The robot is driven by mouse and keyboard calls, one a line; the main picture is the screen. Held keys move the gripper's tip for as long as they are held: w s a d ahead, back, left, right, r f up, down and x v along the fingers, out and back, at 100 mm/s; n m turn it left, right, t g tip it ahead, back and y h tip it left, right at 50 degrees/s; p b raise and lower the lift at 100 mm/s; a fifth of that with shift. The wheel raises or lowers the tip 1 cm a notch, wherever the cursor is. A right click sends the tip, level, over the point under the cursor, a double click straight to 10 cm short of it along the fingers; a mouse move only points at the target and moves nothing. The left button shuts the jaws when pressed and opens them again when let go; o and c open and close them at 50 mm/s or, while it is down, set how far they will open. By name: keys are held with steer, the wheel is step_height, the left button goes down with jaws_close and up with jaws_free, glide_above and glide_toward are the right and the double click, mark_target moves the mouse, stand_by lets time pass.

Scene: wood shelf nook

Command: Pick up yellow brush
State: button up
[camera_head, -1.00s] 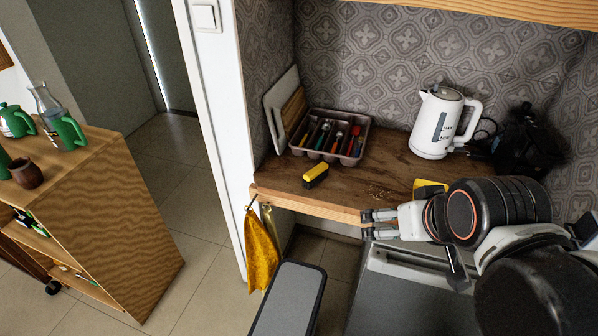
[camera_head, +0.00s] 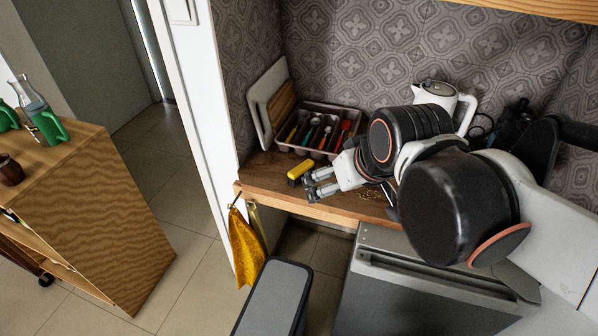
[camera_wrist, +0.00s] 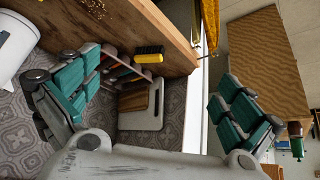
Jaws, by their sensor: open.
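The yellow brush (camera_head: 299,170) lies on the wooden counter (camera_head: 262,180) near its front edge, in front of the cutlery tray. It has a yellow top and dark bristles below. In the wrist view the yellow brush (camera_wrist: 149,54) shows between my two spread fingers, farther off. My gripper (camera_head: 309,187) is open and empty, just right of the brush in the head view. I cannot tell from the picture whether a fingertip touches it. In the wrist view my gripper (camera_wrist: 160,108) shows teal finger pads wide apart.
A cutlery tray (camera_head: 358,121) stands behind the brush, with cutting boards (camera_head: 262,100) against the left wall. A white kettle (camera_head: 437,92) stands at the back, partly hidden by my arm. A yellow cloth (camera_head: 246,250) hangs from the counter front. A wooden cart (camera_head: 110,220) stands left.

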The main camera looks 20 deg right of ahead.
steer(key=w, duration=0.1)
steer(key=n+g+y+p, duration=0.2)
steer(key=n+g+p, duration=0.1)
steer(key=n, duration=0.2)
glide_above(302, 167)
steer(key=s+d, duration=0.2)
steer(key=s, duration=0.3)
step_height(302, 167, down, 11)
steer(key=x, duration=0.2)
steer(key=b+x, duration=0.1)
steer(key=x, duration=0.2)
steer(key=b+x, duration=0.1)
steer(key=x, duration=0.1)
steer(key=shift+w+d+f, duration=0.1)
steer(key=shift+w+f, duration=0.15)
steer(key=shift+w, duration=0.15)
steer(key=shift+w+b+x, duration=0.15)
steer(key=shift+b+x, duration=0.45)
steer(key=shift+x, duration=0.85)
steer(key=shift+w+b+x, duration=0.2)
steer(key=shift+b+x, duration=0.35)
steer(key=shift+x, duration=0.9)
steer(key=shift+r, duration=0.15)
steer(key=shift+c, duration=0.2)
steer(key=c, duration=0.9)
